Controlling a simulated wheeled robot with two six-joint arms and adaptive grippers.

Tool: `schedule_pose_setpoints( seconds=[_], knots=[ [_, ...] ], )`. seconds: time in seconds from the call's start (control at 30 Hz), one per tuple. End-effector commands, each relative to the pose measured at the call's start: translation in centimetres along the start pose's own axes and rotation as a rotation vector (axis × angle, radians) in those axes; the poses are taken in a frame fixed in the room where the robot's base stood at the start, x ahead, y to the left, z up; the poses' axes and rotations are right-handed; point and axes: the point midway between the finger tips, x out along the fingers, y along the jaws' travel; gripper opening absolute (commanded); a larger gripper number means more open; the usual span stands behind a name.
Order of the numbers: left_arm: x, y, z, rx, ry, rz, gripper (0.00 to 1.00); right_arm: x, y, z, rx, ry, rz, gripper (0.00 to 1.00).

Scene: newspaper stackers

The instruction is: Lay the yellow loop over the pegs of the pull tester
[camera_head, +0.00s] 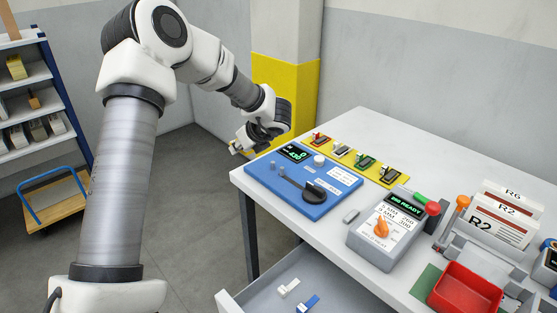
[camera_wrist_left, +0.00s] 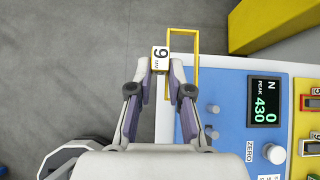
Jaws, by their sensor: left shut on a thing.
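My left gripper (camera_wrist_left: 160,72) is shut on a small block marked 9 MM (camera_wrist_left: 160,59), part of the yellow loop (camera_wrist_left: 197,50). The loop is a thin rectangular frame beside the fingers. In the left wrist view its lower end overlaps the corner of the blue pull tester (camera_wrist_left: 235,85); I cannot tell its height. In the head view the left gripper (camera_head: 240,146) is left of the tester (camera_head: 262,177). Two grey pegs, one (camera_wrist_left: 212,108) above the other (camera_wrist_left: 212,133), stand bare on the tester. Its display (camera_wrist_left: 264,101) reads 0 and peak 430. My right gripper is out of view.
A yellow strip (camera_head: 377,171) with several coloured clamps lies behind the tester. A grey box with a screen (camera_head: 387,238), a red tray (camera_head: 466,289) and label cards (camera_head: 498,227) stand to the right. An open drawer (camera_head: 260,300) juts out at the front.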

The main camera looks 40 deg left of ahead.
Motion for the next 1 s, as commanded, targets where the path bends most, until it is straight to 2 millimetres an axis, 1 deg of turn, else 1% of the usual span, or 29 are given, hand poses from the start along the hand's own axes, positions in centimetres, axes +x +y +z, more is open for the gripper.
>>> schedule_pose_setpoints(
  seconds=[0.03, 0.2, 0.33, 0.43, 0.6, 0.83, 1.0],
  knots=[
    [-1.1, -1.2, -0.7, 0.009, -0.008, -0.001, 0.0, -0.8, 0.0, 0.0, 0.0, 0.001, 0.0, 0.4],
    [-3.5, -4.7, -3.9, 0.007, -0.006, -0.003, 0.0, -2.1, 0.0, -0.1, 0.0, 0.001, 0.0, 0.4],
    [-4.4, -6.3, -5.5, 0.003, -0.002, -0.002, 0.0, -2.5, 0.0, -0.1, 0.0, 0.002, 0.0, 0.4],
    [-4.2, -6.5, -6.3, 0.004, 0.0, 0.0, 0.0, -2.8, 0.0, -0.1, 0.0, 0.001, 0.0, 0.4],
    [-2.3, -6.4, -8.2, 0.004, 0.001, 0.0, 0.0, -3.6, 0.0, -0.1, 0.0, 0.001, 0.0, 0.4],
    [-2.0, -6.5, -8.4, 0.001, 0.0, -0.003, 0.0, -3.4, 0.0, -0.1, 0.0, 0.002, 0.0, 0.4],
    [-1.6, -6.5, -8.8, 0.001, 0.0, -0.003, 0.0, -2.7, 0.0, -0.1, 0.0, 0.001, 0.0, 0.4]
  ],
)
